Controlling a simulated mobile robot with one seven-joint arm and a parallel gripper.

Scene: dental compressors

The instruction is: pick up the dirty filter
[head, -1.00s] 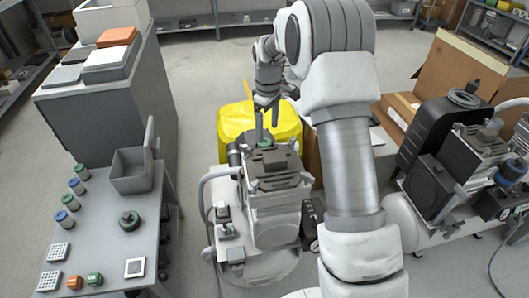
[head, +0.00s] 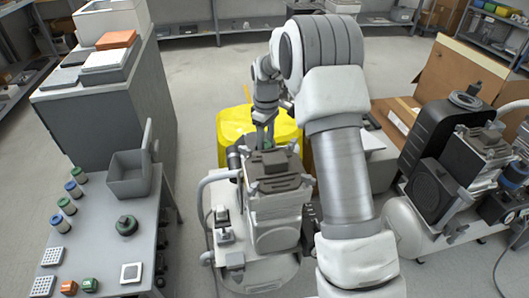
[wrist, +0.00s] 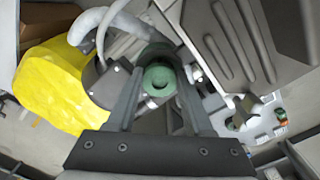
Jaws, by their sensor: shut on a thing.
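The filter is mostly hidden by my fingers there. I cannot tell whether it is clear of its seat.
A yellow bin (head: 237,122) stands behind the compressor. At left, a grey bench (head: 95,250) holds a dark green round part (head: 127,225), an open grey box (head: 131,172) and several small jars. A second compressor (head: 455,165) and a cardboard box (head: 465,68) stand at right.

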